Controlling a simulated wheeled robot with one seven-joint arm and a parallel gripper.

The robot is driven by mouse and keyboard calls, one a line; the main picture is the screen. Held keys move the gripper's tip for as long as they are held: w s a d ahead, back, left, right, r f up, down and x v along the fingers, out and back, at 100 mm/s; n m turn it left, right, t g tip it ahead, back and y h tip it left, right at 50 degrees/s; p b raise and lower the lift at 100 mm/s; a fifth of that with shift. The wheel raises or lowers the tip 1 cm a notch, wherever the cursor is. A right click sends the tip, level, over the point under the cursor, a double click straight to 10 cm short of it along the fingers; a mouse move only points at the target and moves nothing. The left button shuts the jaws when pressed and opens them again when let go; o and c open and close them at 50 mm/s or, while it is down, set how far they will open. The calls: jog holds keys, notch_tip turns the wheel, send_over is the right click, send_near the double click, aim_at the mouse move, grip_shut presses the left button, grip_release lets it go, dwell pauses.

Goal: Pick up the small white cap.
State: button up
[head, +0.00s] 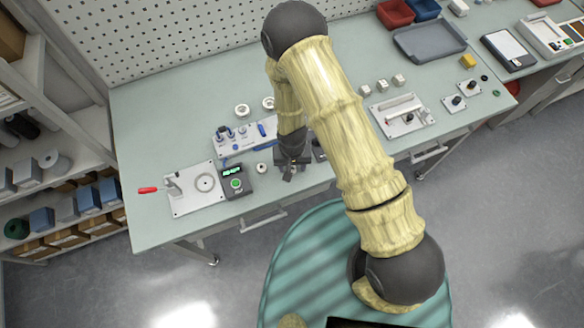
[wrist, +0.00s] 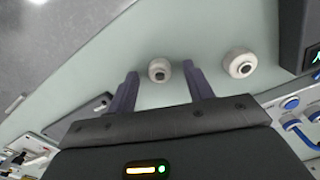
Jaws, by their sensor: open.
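My gripper (head: 287,171) is low over the workbench near its front edge in the head view. In the wrist view my gripper (wrist: 160,70) is open, with its two dark fingers apart. A small white cap (wrist: 159,69) with a dark round centre shows in the gap between the fingertips, with space on both sides. I cannot tell its height relative to the tips. A second white cap (wrist: 240,63), larger in this view, sits to the right of the fingers. A white cap (head: 262,168) shows left of my gripper in the head view; the one between the fingers is hidden there.
A dark box with a green display (head: 237,181) stands left of my gripper. A panel with blue connectors (head: 245,134) lies behind it. Two white rings (head: 242,110) (head: 268,103) rest farther back. The bench's front edge (wrist: 75,82) is close by.

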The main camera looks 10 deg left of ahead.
aim_at(292, 168)
jog(key=c, duration=0.9)
jog(key=shift+o, duration=0.3)
notch_tip(292, 168, up, 10)
jog(key=b, duration=0.3)
dwell(0.5)
